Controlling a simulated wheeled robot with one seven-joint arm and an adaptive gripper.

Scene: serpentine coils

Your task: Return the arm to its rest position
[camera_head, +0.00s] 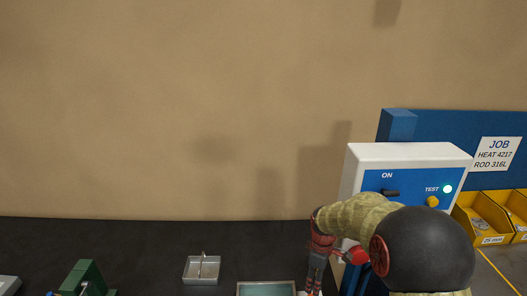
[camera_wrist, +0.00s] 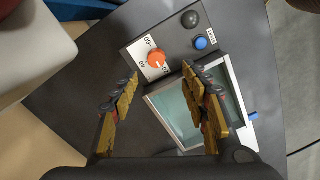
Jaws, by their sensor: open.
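My arm (camera_head: 362,212) reaches in from the lower right of the head view, in front of the control box. My gripper (camera_head: 315,284) points down near the bottom edge, to the right of a shallow tray; its fingertips are cut off or hard to make out there. In the wrist view my gripper (camera_wrist: 161,72) is open. Its two gold-padded fingers stand apart with nothing held between them. Beneath them are a grey panel with an orange dial (camera_wrist: 157,58) and a glass-like window or basin (camera_wrist: 172,106), partly hidden by the right finger.
A white-and-blue control box (camera_head: 408,154) with an ON switch and lit green lamp stands close behind my arm. Yellow bins (camera_head: 488,222) are at right. A divided metal tray (camera_head: 201,269), pale-bottomed tray (camera_head: 266,289) and green device (camera_head: 83,277) stand on the dark bench (camera_head: 130,245).

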